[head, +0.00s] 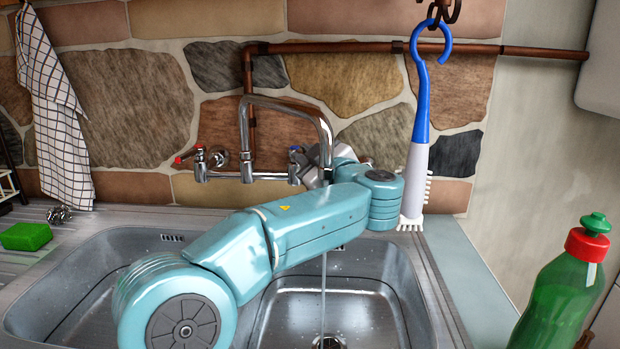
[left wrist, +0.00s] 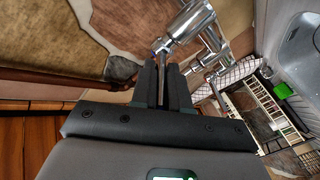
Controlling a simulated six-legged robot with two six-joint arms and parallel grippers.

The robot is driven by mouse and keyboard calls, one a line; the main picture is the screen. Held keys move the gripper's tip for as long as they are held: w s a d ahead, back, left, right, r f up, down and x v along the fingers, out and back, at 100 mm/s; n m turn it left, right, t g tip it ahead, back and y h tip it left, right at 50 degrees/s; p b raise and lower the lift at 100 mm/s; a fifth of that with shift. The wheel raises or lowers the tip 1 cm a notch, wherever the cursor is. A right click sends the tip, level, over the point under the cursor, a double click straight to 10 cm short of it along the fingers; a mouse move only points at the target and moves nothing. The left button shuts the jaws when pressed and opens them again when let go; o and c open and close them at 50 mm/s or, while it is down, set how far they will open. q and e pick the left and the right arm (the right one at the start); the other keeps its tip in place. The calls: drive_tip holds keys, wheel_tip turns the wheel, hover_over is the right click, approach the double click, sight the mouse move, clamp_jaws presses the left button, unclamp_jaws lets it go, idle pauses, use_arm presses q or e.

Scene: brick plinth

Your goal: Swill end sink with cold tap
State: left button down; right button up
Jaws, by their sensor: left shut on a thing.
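The chrome tap (head: 268,176) stands against the stone wall, with a red-marked handle (head: 195,155) at left and a blue-marked cold handle (head: 296,150) at right. A thin stream of water (head: 323,275) falls from its spout into the end sink (head: 388,262), the right basin. My left gripper (head: 318,160) is at the cold handle, partly hidden behind my arm. In the left wrist view its fingers (left wrist: 162,68) are shut on the cold handle, beside the chrome tap body (left wrist: 188,22). My right gripper is not in view.
A blue and white brush (head: 418,130) hangs from a hook close to my left arm's bend. A green bottle (head: 563,290) stands at right. A green sponge (head: 26,236) lies on the drainer, near a checked towel (head: 58,130). The other basin (head: 60,290) is at left.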

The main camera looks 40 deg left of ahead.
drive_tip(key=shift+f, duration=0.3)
use_arm(q)
drive_tip(key=c, duration=1.1)
unclamp_jaws()
